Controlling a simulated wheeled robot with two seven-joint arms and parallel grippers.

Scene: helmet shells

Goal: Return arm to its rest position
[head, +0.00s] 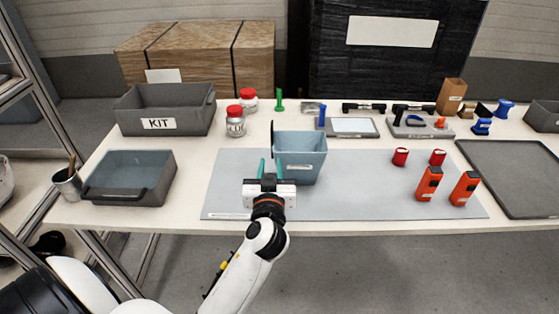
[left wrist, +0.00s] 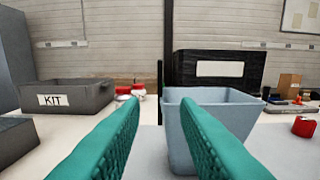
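My left gripper (head: 270,162) is at the near left side of a light blue bin (head: 300,165), over the grey mat (head: 365,180). Its two green fingers are apart, with nothing held between them. In the left wrist view my left gripper (left wrist: 160,98) is open too. There the blue bin (left wrist: 225,96) stands just beyond the fingertips, partly hidden by the right finger; I cannot tell whether they touch. A thin black upright piece (head: 272,137) stands at the bin's left edge. My left arm reaches up from the bottom of the head view. My right gripper is not in view.
A grey KIT box (head: 160,126) and a grey handled tray (head: 100,195) stand at left. Red-lidded jars (head: 236,127) are behind the gripper. Orange devices (head: 428,184) and red cylinders (head: 400,156) stand on the mat's right part. A metal frame rises at far left.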

